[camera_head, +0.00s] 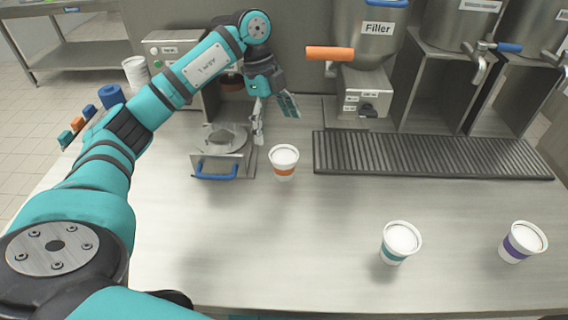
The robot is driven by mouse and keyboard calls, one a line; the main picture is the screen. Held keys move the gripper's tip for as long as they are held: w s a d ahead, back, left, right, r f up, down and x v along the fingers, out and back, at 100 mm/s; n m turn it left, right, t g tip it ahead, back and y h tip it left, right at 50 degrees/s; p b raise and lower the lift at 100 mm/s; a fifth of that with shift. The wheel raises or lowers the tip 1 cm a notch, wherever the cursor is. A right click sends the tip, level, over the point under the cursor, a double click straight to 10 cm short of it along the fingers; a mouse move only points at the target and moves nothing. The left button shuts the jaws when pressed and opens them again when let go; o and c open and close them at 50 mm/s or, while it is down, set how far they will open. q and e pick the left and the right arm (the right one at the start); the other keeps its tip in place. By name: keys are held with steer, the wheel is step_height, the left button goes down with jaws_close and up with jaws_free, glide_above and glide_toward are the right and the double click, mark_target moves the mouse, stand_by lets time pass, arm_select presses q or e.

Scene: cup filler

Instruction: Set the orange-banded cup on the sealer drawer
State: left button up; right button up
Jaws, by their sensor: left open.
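The orange-banded cup (284,170) is white and upright on the steel counter, just right of the sealer drawer (236,160). The drawer is pulled out, with a blue handle (216,171) at its front and a round holder (222,138) on it. My left gripper (275,122) is open and empty, pointing down behind and above the cup and apart from it in the picture. One finger hangs by the drawer's right side. The sealer (170,45) is partly hidden behind my left arm. My right gripper is out of view.
A teal-banded cup (399,245) and a purple-banded cup (521,243) stand at the front right. A filler (365,30) with an orange handle (330,53) and a drip grate (430,156) are behind. The counter's front middle is clear.

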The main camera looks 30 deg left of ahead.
mark_target(282, 153)
arm_select(q)
steer(key=x, duration=0.5)
steer(key=shift+f, duration=0.1)
steer(key=shift+p+x, duration=0.8)
steer(key=shift+x, duration=1.95)
steer(key=shift+a, duration=0.2)
steer(key=shift+c, duration=0.3)
steer(key=c, duration=1.4)
steer(key=shift+c, duration=0.5)
